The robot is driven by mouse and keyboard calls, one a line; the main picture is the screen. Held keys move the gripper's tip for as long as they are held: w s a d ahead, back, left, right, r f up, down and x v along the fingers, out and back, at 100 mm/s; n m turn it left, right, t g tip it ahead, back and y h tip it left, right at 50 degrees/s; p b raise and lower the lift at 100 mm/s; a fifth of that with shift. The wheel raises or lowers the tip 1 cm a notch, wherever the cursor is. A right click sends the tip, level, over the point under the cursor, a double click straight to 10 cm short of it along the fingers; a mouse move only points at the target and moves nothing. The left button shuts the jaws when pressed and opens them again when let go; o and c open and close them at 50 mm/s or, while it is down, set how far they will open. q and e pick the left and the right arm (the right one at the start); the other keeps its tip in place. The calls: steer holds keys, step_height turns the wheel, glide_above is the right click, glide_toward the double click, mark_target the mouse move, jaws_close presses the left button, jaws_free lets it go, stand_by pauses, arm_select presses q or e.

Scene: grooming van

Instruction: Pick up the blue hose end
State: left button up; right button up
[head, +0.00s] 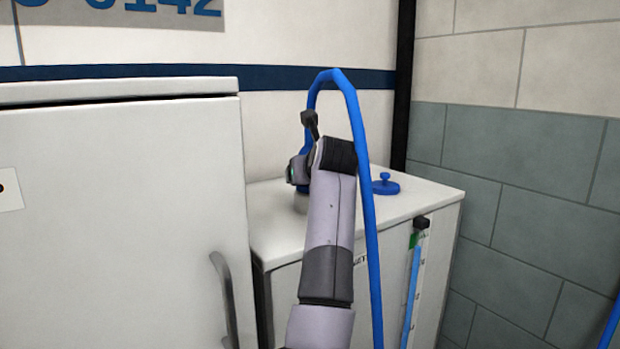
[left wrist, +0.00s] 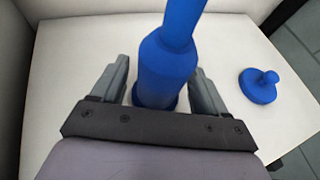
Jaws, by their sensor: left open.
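The blue hose end (left wrist: 165,72) stands on the white cabinet top in the left wrist view, a thick stepped blue body narrowing into the hose. My left gripper (left wrist: 160,82) is open, with one finger on each side of the hose end. Small gaps seem to show between the fingers and it. In the head view my left arm comes up from below and mostly hides the hose end (head: 306,143). The blue hose (head: 352,110) rises from it, loops over and hangs down in front of the cabinet, right of my arm. My right gripper is not in view.
A blue cap with a knob (head: 385,185) lies on the cabinet top (head: 420,200), right of the hose end. A tall white cabinet (head: 120,200) with a grey handle stands at the left. A blue-filled level gauge (head: 411,285) is on the low cabinet's front. Walls stand behind and right.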

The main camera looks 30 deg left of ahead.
mark_target(309, 147)
arm_select(q)
steer(key=shift+s+r, duration=0.1)
steer(key=shift+c, duration=1.3)
steer(key=c, duration=1.1)
steer(key=shift+o, duration=0.2)
step_height(309, 147, up, 10)
steer(key=shift+f+p, duration=0.2)
steer(key=shift+p, duration=0.3)
steer(key=shift+r+p, duration=0.5)
steer(key=shift+r, duration=0.25)
step_height(309, 147, up, 3)
steer(key=p, duration=0.2)
steer(key=shift+p, duration=0.35)
steer(key=shift+f, duration=0.2)
